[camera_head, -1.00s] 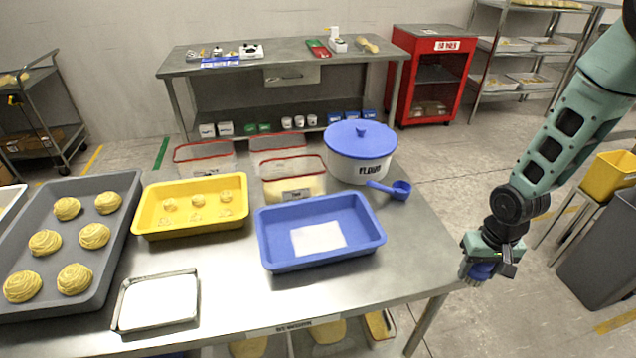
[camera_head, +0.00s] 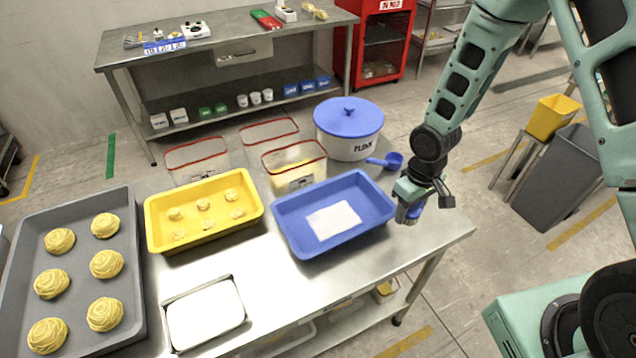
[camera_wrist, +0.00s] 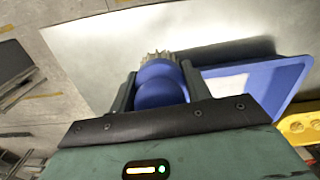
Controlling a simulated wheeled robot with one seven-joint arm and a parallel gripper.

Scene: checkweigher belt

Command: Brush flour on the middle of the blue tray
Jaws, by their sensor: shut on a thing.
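The blue tray (camera_head: 290,232) stands on the steel table with a pale rectangular patch (camera_head: 333,220) on the middle of its floor. The tray also shows at the right of the wrist view (camera_wrist: 268,84). My gripper (camera_head: 408,213) is just right of the tray, above the table. It is shut on a blue-handled brush (camera_wrist: 160,84), whose pale bristles (camera_wrist: 155,56) show beyond the fingers in the wrist view. The brush is apart from the tray. A white flour tub (camera_head: 349,143) with a blue lid stands behind the tray.
A blue scoop (camera_head: 392,161) lies beside the tub. A yellow tray (camera_head: 160,235) with dough pieces stands left, then a grey tray (camera_head: 73,258) with several buns. Clear tubs with red rims (camera_head: 293,167) stand behind.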

